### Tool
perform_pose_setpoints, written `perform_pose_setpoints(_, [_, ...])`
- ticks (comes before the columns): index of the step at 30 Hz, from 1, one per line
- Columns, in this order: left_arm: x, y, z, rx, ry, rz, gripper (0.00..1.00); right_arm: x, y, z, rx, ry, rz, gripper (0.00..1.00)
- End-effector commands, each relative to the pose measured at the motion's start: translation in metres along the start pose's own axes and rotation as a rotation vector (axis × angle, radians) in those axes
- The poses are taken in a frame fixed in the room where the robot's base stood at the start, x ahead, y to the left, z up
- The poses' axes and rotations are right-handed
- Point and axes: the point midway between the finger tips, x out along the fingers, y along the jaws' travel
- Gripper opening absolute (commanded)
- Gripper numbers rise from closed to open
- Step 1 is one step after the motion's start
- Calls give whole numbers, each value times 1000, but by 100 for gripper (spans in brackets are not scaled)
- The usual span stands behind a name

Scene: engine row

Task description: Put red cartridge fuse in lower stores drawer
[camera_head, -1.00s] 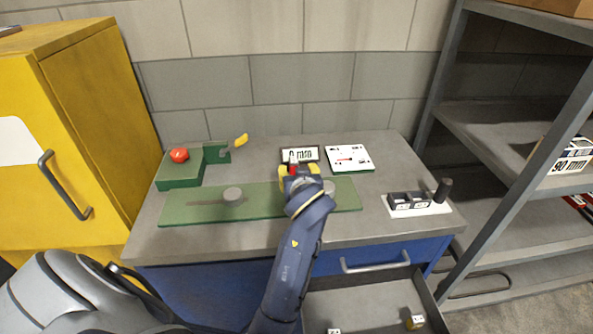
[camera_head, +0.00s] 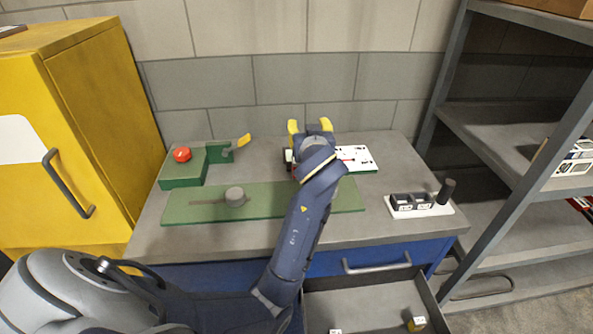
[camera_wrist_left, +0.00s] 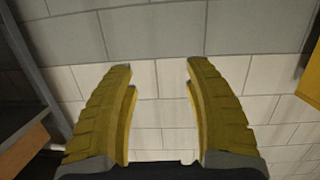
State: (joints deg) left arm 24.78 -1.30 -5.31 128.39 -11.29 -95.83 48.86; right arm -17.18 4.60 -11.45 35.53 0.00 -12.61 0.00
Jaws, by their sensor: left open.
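My left gripper (camera_head: 310,126) is raised in front of the back wall, above the rear of the bench, fingers pointing up and away. In the left wrist view its yellow fingers (camera_wrist_left: 160,105) are apart with only wall between them. I cannot make out the red cartridge fuse for certain; a small bit of red shows beside the gripper at the dark-framed display (camera_head: 288,157), mostly hidden by my wrist. My right gripper is out of view.
The bench holds a green plate (camera_head: 270,195) with a grey knob, a green block with a red button (camera_head: 182,155), a white card (camera_head: 357,158) and a black-and-white holder (camera_head: 420,204). The upper blue drawer (camera_head: 385,257) is shut. A yellow cabinet and grey shelving flank the bench.

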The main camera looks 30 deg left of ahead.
Motion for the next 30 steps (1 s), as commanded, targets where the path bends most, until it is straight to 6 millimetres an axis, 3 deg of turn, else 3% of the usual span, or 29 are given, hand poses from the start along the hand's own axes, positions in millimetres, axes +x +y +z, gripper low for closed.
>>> perform_pose_setpoints(1, [2, 13, -32, 16, 58, 24, 52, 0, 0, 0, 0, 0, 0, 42])
perform_pose_setpoints(6, [2, 69, -104, 98, 174, 152, 52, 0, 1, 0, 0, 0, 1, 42])
perform_pose_setpoints(13, [2, 142, -160, 245, 221, 331, 52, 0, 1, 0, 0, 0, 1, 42])
perform_pose_setpoints(18, [15, 177, -171, 369, 152, 428, 52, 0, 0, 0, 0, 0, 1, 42])
perform_pose_setpoints(22, [38, 181, -163, 449, 29, 458, 52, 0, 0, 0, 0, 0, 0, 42])
perform_pose_setpoints(26, [67, 163, -147, 491, -136, 444, 52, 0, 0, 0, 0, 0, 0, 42])
perform_pose_setpoints(30, [96, 125, -124, 488, -344, 392, 52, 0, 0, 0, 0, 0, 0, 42])
